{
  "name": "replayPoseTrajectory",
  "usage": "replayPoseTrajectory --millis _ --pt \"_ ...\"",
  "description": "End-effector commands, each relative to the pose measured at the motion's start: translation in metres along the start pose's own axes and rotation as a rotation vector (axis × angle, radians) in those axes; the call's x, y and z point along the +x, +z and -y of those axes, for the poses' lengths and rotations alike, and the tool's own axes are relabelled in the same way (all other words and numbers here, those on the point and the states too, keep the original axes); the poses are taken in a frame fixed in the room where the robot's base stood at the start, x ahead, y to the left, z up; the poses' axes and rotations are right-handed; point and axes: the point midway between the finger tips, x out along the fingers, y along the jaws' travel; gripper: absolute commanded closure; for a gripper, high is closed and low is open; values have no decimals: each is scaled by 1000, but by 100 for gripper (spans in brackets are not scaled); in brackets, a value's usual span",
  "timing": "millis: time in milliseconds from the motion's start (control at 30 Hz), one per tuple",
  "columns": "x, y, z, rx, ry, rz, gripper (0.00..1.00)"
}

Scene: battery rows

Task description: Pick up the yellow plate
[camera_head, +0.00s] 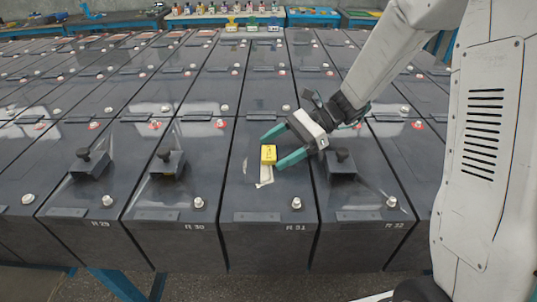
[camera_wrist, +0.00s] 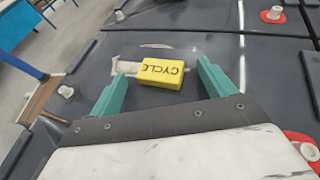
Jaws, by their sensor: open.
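The yellow plate (camera_head: 268,155) is a small yellow block on top of the dark battery marked 31 in the head view. In the wrist view my gripper (camera_wrist: 160,82) has one finger to the left and one to the right of the plate.
Rows of dark batteries fill the floor space. Black knobbed caps (camera_head: 168,163) stand on neighbouring batteries, one (camera_head: 342,164) just right of my gripper. Pale terminals (camera_head: 296,203) stick up. A far table (camera_head: 240,18) holds several small coloured items.

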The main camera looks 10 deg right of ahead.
Motion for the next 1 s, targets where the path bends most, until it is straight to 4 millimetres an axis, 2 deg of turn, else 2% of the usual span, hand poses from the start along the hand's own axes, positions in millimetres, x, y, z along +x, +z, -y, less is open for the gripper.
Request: replayPoseTrajectory --millis 67,233,267,667,767,1000 --pt "0 0 0 0 0 0 18" --pt "0 0 0 0 0 0 63" --pt "0 0 0 0 0 0 67" --pt "-2 4 0 -1 -1 -1 67" --pt "-7 16 0 -4 -1 -1 67" --pt "-26 61 0 -5 -2 -1 67"
